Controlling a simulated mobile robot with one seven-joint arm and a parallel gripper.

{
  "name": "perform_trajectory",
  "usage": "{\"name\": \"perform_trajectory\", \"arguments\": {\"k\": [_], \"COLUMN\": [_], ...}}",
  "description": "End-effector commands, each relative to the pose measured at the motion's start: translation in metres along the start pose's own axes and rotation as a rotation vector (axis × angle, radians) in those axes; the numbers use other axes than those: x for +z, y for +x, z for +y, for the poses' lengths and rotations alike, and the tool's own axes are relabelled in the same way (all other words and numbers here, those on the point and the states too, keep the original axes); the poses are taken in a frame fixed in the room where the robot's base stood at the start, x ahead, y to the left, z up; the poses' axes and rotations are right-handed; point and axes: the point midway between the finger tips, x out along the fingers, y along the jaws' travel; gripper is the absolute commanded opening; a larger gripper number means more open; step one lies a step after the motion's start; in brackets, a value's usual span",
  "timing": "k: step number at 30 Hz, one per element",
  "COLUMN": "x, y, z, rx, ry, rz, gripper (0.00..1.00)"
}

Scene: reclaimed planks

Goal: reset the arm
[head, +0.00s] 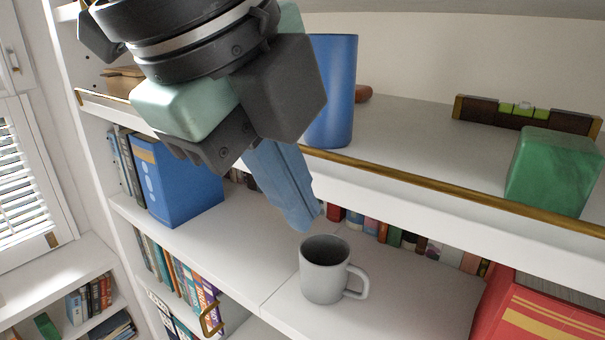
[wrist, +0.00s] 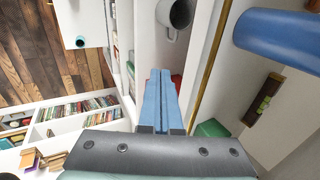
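My gripper (head: 303,222) hangs in front of the bookcase, its blue fingers pointing down and slightly right. In the wrist view the two fingers (wrist: 160,74) lie side by side, shut with nothing visible between them. A grey mug (head: 323,283) stands upright on the middle shelf just below and right of the fingertips, apart from them in the wrist view. The mug shows at the top of the wrist view (wrist: 170,31). My wrist hides part of the upper shelf.
On the upper shelf (head: 420,135) with its brass edge stand a blue cup (head: 340,90), a dark spirit level (head: 525,113) and a green block (head: 553,172).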

Motion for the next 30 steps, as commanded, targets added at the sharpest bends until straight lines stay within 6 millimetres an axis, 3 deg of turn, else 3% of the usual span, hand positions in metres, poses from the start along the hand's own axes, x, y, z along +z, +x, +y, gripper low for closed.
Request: {"name": "perform_trajectory", "arguments": {"k": [1,11,24,30], "x": [0.005,0.005,0.005,0.005], "y": [-0.012,-0.013,0.009,0.010], "z": [0.002,0.000,-0.043,-0.037], "rx": [-0.023,-0.023,-0.020,-0.020], "ry": [-0.011,-0.011,-0.010,-0.011], "rz": [-0.021,-0.024,-0.016,-0.016], "gripper": [0.00,0.00,0.00,0.00]}}
